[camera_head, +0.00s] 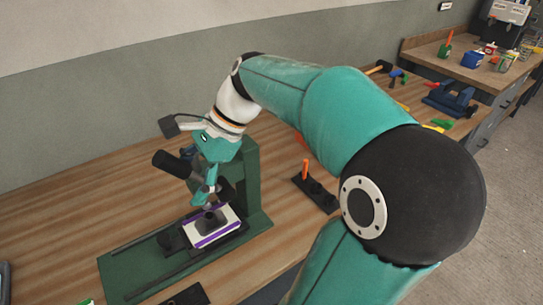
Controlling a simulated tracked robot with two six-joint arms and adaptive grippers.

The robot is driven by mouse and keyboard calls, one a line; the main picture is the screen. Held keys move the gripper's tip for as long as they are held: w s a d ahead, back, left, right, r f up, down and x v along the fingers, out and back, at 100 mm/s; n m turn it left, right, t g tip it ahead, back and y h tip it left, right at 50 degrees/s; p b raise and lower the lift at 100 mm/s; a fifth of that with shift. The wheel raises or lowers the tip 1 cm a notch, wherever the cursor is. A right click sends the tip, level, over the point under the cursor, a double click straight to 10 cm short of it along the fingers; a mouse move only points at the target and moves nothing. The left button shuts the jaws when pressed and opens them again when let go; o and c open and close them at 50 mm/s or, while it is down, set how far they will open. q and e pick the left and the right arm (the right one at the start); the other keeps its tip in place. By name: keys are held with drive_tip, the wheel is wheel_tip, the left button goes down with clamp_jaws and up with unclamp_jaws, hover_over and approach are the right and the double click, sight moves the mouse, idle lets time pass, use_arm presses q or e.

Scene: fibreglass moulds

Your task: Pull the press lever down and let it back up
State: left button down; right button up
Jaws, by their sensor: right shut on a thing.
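The press has a green upright (245,180) and a green base plate (125,275) on the wooden bench. Its lever has a thick black grip (172,163) that sticks out to the left, tilted. My right gripper (200,178) reaches down from above in front of the upright and is shut on the lever; its fingers partly hide the lever and the press head. Below, the dark ram (210,218) is over a white block with purple edges (203,237); I cannot tell if they touch. My left gripper is not in view.
My right arm hides much of the bench's right side. A black holder with an orange peg (305,170) stands right of the press. A blue vise (450,100) and several tools lie further back. The bench (50,225) left of the press is mostly clear.

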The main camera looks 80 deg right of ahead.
drive_tip(key=s+d+p, duration=0.3)
drive_tip(key=s+d, duration=0.6)
drive_tip(key=s, duration=0.5)
drive_tip(key=shift+s+d, duration=0.15)
drive_tip(key=shift+s, duration=0.15)
idle(0.9)
drive_tip(key=shift+p, duration=0.3)
idle(0.5)
